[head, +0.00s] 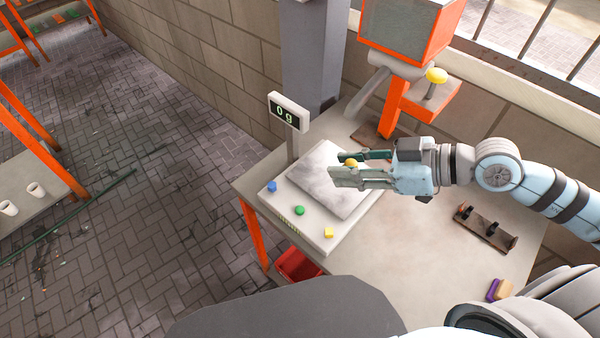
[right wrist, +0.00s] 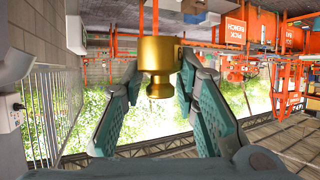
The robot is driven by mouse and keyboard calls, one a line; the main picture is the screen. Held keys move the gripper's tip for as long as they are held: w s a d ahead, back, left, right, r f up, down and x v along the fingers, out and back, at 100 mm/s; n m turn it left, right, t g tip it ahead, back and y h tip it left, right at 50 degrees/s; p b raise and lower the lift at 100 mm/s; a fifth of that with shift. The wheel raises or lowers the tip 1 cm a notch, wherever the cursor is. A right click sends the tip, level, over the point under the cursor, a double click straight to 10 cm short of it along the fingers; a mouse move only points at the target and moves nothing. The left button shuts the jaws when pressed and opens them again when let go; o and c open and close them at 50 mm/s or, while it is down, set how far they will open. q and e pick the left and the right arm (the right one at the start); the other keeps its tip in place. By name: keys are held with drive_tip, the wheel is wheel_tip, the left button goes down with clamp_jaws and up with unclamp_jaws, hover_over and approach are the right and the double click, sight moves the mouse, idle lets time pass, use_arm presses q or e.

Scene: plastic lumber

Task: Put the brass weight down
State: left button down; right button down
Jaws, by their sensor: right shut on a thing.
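The brass weight (head: 351,164) is between the fingertips of my right gripper (head: 352,166) in the head view. In the right wrist view the brass weight (right wrist: 157,62) shows large, with its knob towards the camera, and the fingers of my right gripper (right wrist: 158,90) are shut on it from both sides. The gripper is over the right part of the scale's metal pan (head: 318,187). The display (head: 287,111) reads 0 g, and the weight appears held above the pan. My left gripper is not in view.
The scale's front has a blue (head: 272,186), a green (head: 299,210) and a yellow button (head: 328,232). An orange-framed machine (head: 405,100) stands behind. A dark rack (head: 486,228) and a purple-and-tan block (head: 499,290) lie right. The bench's middle (head: 410,260) is clear.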

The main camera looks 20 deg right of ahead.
drive_tip(key=w+d+f+m+t+h, duration=0.15)
drive_tip(key=w+d+f, duration=0.25)
drive_tip(key=w, duration=0.5)
drive_tip(key=w+f+b, duration=0.1)
drive_tip(key=f, duration=0.4)
drive_tip(key=w+f+m+b, duration=0.1)
drive_tip(key=w+f+b, duration=0.1)
drive_tip(key=f, duration=0.3)
drive_tip(key=w+f+m+t+h+b, duration=0.1)
drive_tip(key=w+f+b, duration=0.1)
drive_tip(key=f, duration=0.3)
drive_tip(key=shift+w+d+f, duration=0.1)
drive_tip(key=shift+d+f, duration=0.1)
drive_tip(key=shift+d, duration=0.15)
drive_tip(key=shift+r, duration=0.1)
drive_tip(key=c, duration=1.2)
unclamp_jaws()
drive_tip(key=shift+c, duration=0.2)
